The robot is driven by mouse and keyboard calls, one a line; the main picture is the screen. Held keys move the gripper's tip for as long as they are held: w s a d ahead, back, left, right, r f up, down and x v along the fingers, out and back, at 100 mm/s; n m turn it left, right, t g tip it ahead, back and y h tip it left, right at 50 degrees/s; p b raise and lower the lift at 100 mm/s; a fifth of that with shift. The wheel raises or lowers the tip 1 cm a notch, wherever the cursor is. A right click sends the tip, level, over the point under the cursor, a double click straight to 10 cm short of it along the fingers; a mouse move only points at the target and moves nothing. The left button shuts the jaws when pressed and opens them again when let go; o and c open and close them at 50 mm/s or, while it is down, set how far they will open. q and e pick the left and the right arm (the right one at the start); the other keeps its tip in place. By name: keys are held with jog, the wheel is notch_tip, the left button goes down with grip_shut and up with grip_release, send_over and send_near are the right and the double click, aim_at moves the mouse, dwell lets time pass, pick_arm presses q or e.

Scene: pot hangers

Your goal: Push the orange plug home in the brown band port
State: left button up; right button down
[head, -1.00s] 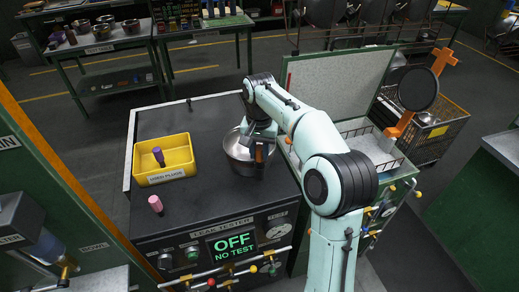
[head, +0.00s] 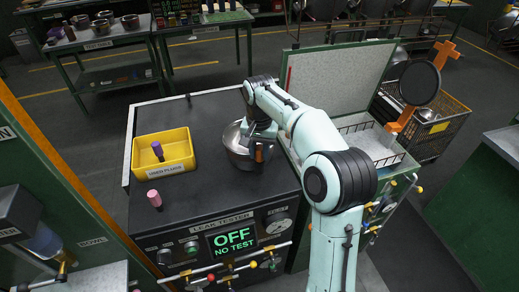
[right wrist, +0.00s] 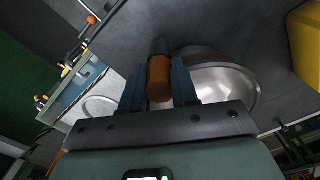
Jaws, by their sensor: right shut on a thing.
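The steel pot (head: 236,146) stands on the black top of the leak tester, partly hidden by my right arm. In the right wrist view the pot (right wrist: 228,84) lies right of the fingers, with a brownish band at its rim. My right gripper (right wrist: 159,88) is shut on the orange plug (right wrist: 159,78), whose dark end points away from the gripper beside the pot's wall. In the head view the right gripper (head: 259,146) is at the pot's right front side. The port is hidden, and I cannot tell whether the plug is in it. My left gripper is out of view.
A yellow bin (head: 163,167) with a purple plug (head: 158,151) stands left of the pot. A pink plug (head: 154,199) stands on the tester's front left. The tester display (head: 233,238) reads OFF, NO TEST. An open lidded tank (head: 345,75) stands right of the tester.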

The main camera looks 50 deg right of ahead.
jog(key=c, duration=0.8)
grip_release()
jog(key=shift+r, duration=0.1)
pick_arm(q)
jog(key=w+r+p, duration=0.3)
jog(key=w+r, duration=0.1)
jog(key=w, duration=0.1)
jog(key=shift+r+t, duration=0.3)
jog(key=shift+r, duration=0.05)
pick_arm(e)
notch_tip(320, 180, up, 13)
jog(key=shift+r, duration=0.1)
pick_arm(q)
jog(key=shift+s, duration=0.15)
